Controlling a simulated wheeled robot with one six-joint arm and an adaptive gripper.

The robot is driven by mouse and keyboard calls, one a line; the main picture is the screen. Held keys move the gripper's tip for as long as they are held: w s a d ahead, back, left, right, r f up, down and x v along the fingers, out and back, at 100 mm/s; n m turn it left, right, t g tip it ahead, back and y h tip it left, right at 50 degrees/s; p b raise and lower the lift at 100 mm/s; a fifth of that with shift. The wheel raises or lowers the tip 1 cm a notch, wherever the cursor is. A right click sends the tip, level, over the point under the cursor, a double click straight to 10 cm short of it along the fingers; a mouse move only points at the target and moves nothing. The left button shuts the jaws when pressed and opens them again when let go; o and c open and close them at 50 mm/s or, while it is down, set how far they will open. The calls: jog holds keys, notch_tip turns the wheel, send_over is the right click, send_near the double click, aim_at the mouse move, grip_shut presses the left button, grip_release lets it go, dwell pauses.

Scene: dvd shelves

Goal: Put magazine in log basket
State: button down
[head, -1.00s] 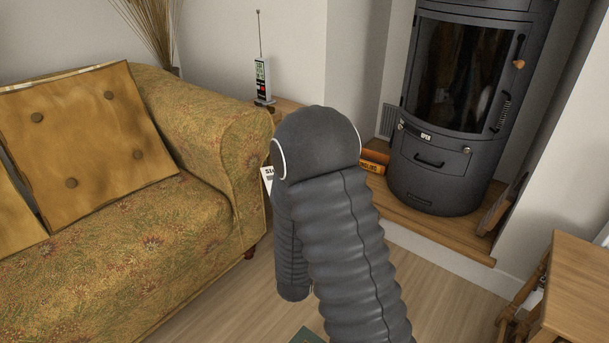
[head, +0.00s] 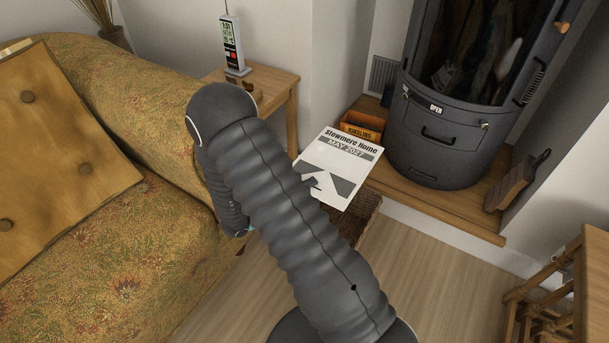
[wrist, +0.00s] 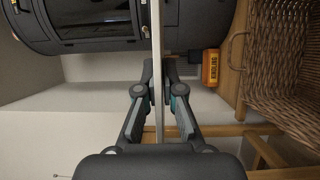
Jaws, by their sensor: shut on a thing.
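The magazine (head: 345,155), a white cover reading "Stowmere Home, May 2027", shows beyond my arm in the head view, tilted, with its lower left behind my arm. My gripper (wrist: 158,78) is shut on it in the wrist view, where the magazine (wrist: 156,35) appears edge-on as a thin pale strip. The brown wicker log basket (head: 361,222) stands on the floor beside the hearth, partly hidden by the magazine and my arm. It also shows at the right of the wrist view (wrist: 295,50). The magazine appears above the basket; the gap is unclear.
A dark stove (head: 440,135) stands on the wooden hearth (head: 430,210) with an orange kindling box (head: 362,125). A patterned sofa (head: 110,230) is at left, a side table (head: 275,85) with a phone-like device (head: 232,45) behind. A wooden table (head: 590,270) stands right. Floor between is clear.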

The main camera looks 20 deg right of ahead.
notch_tip(320, 180, down, 14)
jog(key=b, duration=1.2)
jog(key=c, duration=1.2)
grip_release()
jog(key=shift+c, duration=0.2)
jog(key=v, duration=1.2)
jog(key=shift+s, duration=0.1)
